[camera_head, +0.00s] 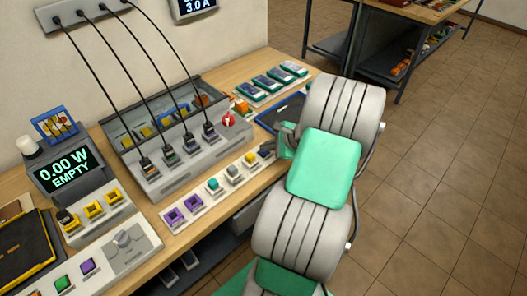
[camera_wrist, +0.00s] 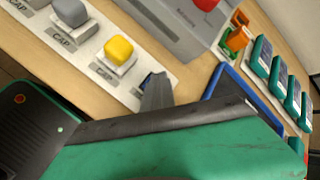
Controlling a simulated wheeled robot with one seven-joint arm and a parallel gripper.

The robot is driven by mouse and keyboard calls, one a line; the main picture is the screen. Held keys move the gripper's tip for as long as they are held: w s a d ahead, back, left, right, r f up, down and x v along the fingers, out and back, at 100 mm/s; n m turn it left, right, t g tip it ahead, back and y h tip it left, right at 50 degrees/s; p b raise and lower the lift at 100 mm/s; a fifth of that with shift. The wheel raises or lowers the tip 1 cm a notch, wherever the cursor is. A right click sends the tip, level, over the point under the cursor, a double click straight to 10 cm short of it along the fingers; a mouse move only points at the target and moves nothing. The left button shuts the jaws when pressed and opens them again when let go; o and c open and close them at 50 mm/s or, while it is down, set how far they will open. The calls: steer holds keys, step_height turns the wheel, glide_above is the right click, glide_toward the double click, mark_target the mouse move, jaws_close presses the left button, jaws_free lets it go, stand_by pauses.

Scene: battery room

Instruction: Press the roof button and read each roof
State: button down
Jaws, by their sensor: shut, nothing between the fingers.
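No label reading "roof" is legible. A pale strip (camera_head: 200,205) on the bench carries a row of small caps: two purple ones (camera_head: 174,216), a teal one (camera_head: 213,184), a grey one (camera_head: 233,171) and a yellow one (camera_head: 250,159). The wrist view shows the grey cap (camera_wrist: 70,12) and yellow cap (camera_wrist: 118,50) on "CAP" bases. My gripper (camera_wrist: 157,90) is shut and empty at the strip's far right end, partly hiding a dark blue piece there; contact is unclear. A display (camera_head: 66,170) reads "0.00 W EMPTY". A panel at lower left has green (camera_head: 63,284) and purple (camera_head: 88,266) buttons.
A grey charger (camera_head: 185,165) with cabled plugs and a red knob (camera_head: 228,119) stands behind the strip. Several green-cased modules (camera_head: 272,82) and a blue tray (camera_head: 265,120) lie at right. My arm covers the bench's right front. Open tiled floor is at right.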

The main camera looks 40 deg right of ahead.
mark_target(266, 153)
steer(key=shift+r+p, duration=0.75)
steer(key=shift+p, duration=0.15)
step_height(266, 153, up, 5)
steer(key=p, duration=0.4)
steer(key=shift+r+p, duration=0.1)
steer(key=shift+p, duration=0.3)
